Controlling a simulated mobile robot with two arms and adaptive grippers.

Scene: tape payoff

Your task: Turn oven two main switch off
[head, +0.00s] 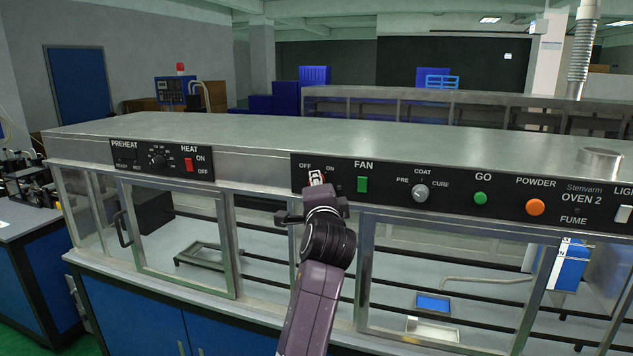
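The oven two main switch is on the black control panel (450,194), under OFF and ON labels left of the FAN switch. My gripper covers most of it; a little red shows beside the fingertips. Which way the switch is tipped cannot be seen. My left gripper (317,179) is raised right in front of the switch, its pale fingertips close together and apparently shut. Whether they touch the switch cannot be told. The arm comes up from the bottom, slightly left of the middle. My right gripper is not in view.
Right of the switch are a green FAN switch (362,184), a COAT knob (420,193), a green GO button (480,198) and an orange POWDER button (535,207). A separate panel at left has a red HEAT switch (188,164). Glass doors lie below.

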